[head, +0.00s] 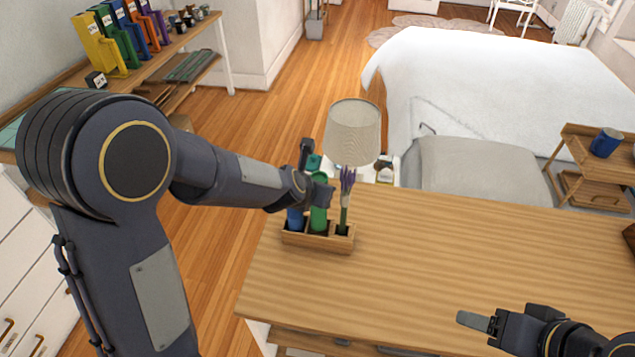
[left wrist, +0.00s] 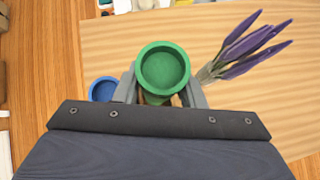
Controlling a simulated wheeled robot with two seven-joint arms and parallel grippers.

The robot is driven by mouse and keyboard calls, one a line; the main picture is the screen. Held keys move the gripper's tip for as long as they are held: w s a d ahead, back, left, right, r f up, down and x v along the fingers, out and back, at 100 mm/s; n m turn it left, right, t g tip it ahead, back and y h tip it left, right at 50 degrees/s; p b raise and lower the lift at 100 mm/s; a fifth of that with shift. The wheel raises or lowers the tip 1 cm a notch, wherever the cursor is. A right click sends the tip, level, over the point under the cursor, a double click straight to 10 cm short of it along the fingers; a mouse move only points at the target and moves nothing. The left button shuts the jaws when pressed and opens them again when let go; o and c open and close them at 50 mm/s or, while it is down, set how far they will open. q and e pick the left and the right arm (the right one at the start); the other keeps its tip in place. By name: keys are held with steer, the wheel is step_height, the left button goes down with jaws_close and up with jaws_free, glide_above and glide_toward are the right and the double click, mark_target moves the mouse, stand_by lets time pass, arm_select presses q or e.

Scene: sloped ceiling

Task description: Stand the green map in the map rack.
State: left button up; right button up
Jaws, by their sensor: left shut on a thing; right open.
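The green map (head: 318,217) is a green tube, upright, at the middle compartment of the wooden map rack (head: 318,244). Its lower end goes out of sight behind the rack's front wall; I cannot tell whether it rests on the bottom. My left gripper (head: 318,190) is shut on the tube's upper part. In the left wrist view the fingers flank the map's round open top (left wrist: 163,68). A blue map (head: 295,219) stands in the left compartment. My right gripper (head: 483,322) is open and empty over the table's front right.
Purple flowers (head: 346,190) stand in the rack's right compartment, close to my left gripper. A lamp (head: 352,131) is behind the table (head: 440,255). The table right of the rack is clear. A shelf with coloured files (head: 120,40) is at the far left.

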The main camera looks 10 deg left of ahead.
arm_select(q)
steer(key=shift+f+b, duration=2.35)
steer(key=shift+f, duration=0.35)
steer(key=o, duration=1.1)
steer(key=shift+c, duration=0.2)
steer(key=p+v, duration=0.3)
steer(key=v, duration=0.5)
steer(key=shift+p, duration=0.35)
steer(key=shift+f, duration=0.1)
